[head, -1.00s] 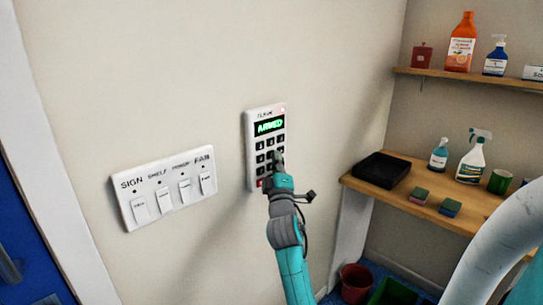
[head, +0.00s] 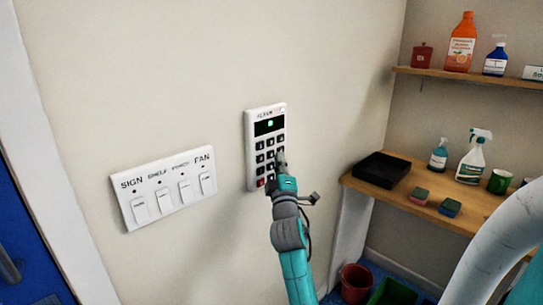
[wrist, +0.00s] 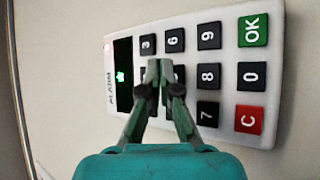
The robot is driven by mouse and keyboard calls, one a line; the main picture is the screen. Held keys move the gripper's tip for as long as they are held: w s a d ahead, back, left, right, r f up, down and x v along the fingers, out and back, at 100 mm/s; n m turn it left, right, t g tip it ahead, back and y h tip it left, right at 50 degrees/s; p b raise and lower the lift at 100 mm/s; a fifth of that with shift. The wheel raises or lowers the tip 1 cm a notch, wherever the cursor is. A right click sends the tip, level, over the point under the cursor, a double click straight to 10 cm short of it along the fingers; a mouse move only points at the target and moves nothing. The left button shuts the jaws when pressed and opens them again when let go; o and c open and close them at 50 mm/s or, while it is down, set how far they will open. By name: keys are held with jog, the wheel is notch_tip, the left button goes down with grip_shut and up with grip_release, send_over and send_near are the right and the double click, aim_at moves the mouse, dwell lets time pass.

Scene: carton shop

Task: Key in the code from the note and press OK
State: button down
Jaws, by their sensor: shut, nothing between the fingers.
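The white alarm keypad (head: 251,150) is fixed to the wall. It also shows turned sideways in the wrist view (wrist: 228,98). Its dark display (wrist: 123,75) shows a single green character, too blurred to read. The green OK key (wrist: 252,31), the red C key (wrist: 248,119) and keys 3, 6, 9, 8, 0 and 7 are visible. My gripper (head: 281,158) is shut and empty, its tips at the keypad. In the wrist view the fingertips (wrist: 166,66) cover the area around key 5; contact cannot be told. No note is in view.
A switch plate (head: 166,215) with several labelled switches is left of the keypad. On the right, a wooden shelf (head: 430,212) holds a black tray (head: 382,170), sponges and bottles. Bins (head: 356,281) stand on the floor below.

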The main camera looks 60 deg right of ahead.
aim_at(261, 171)
jog(key=shift+s, duration=0.1)
jog(key=shift+s+a, duration=0.2)
jog(key=shift+s, duration=0.6)
jog(key=shift+s+a, duration=0.2)
jog(key=shift+s, duration=0.6)
jog(key=shift+s+a, duration=0.2)
jog(key=shift+s, duration=0.6)
dwell(0.4)
jog(key=s+a+f+n+t+y, duration=0.2)
jog(key=a+f+n+t+y, duration=0.1)
jog(key=n+t, duration=0.4)
jog(key=a+f+n, duration=0.1)
jog(key=n, duration=0.1)
jog(key=shift+s+a+n, duration=0.3)
jog(key=shift+s+a, duration=0.05)
jog(key=shift+f, duration=0.1)
jog(key=w+d, duration=0.2)
jog(key=w, duration=0.6)
jog(key=shift+w, duration=0.25)
jog(key=shift+w, duration=0.15)
dwell(1.1)
